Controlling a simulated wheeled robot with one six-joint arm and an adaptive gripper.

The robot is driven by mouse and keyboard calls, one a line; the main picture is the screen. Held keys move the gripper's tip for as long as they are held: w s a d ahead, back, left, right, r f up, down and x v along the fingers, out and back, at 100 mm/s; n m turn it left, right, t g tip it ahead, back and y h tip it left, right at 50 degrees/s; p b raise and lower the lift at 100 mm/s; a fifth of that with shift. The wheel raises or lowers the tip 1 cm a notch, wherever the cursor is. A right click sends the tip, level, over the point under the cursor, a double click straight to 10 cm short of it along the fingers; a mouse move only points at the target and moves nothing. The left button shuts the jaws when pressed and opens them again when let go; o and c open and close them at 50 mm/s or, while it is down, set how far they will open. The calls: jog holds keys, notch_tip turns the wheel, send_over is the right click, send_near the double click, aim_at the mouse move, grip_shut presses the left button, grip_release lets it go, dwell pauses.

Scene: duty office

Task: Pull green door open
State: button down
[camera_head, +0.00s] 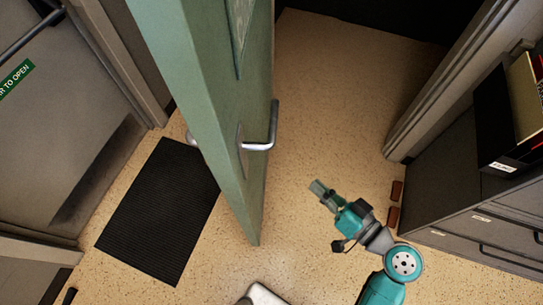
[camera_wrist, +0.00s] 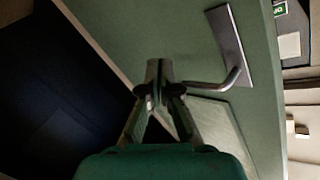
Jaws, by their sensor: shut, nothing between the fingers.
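The green door (camera_head: 205,85) stands ajar, swung out from the wall, with its edge facing my camera in the head view. A silver lever handle (camera_head: 262,143) is on its right face, and part of another handle shows on its left side. My gripper (camera_head: 316,187) is to the right of the door, lower in the picture than the handle and apart from it. In the wrist view the green door (camera_wrist: 170,35) fills the upper middle, and the lever handle (camera_wrist: 232,50) shows beyond my gripper (camera_wrist: 155,75). The fingers are together and hold nothing.
A black mat (camera_head: 160,215) lies on the speckled floor left of the door. A grey cabinet (camera_head: 475,215) with an open box (camera_head: 510,115) on top stands at the right. A grey door (camera_head: 60,120) is at the left.

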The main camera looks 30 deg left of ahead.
notch_tip(320, 180, up, 6)
jog(key=a+r+n+g+y, duration=0.1)
jog(key=a+n+g+y, duration=0.1)
jog(key=n+g, duration=0.3)
jog(key=n+g+h, duration=0.2)
jog(key=n+g, duration=0.6)
jog(key=n, duration=0.2)
send_near(235, 162)
jog(key=x, duration=0.6)
jog(key=shift+s+a, duration=0.15)
jog(key=shift+a, duration=0.15)
jog(key=shift+s+a, duration=0.1)
jog(key=shift+a, duration=0.2)
